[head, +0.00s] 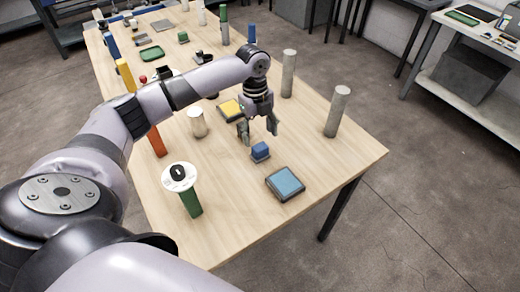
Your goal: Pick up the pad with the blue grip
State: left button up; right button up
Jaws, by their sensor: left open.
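My left gripper (259,134) is open and points down. Its two fingertips show just behind and above the blue grip in the picture, one to each side. I cannot tell the exact height gap, but nothing shows between the fingers. My right gripper is not in view.
A flat blue-topped square (285,184) lies nearer on the table (240,222), and a yellow-topped one (231,109) lies behind the gripper. Grey cylinders (337,111) (288,74) stand to the right. A green post with a white disc (190,200) and a cream cylinder (197,123) stand left.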

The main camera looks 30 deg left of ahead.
aim_at(260, 147)
pick_arm(q)
jog(key=shift+s+d+f, duration=0.15)
jog(key=shift+f, duration=0.25)
notch_tip(260, 147, down, 4)
jog(key=shift+s+d+f+p, duration=0.15)
jog(key=shift+f+p, duration=0.1)
jog(key=shift+p, duration=0.6)
jog(key=shift+f, duration=0.2)
jog(key=shift+c, duration=0.4)
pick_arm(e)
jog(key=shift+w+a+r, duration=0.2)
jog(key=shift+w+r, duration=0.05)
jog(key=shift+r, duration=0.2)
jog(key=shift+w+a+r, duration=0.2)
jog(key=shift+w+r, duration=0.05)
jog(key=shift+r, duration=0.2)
pick_arm(q)
jog(key=c, duration=1.1)
jog(key=shift+c, duration=0.3)
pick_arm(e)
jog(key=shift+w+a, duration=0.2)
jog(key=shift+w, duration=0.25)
pick_arm(q)
jog(key=shift+r, duration=0.1)
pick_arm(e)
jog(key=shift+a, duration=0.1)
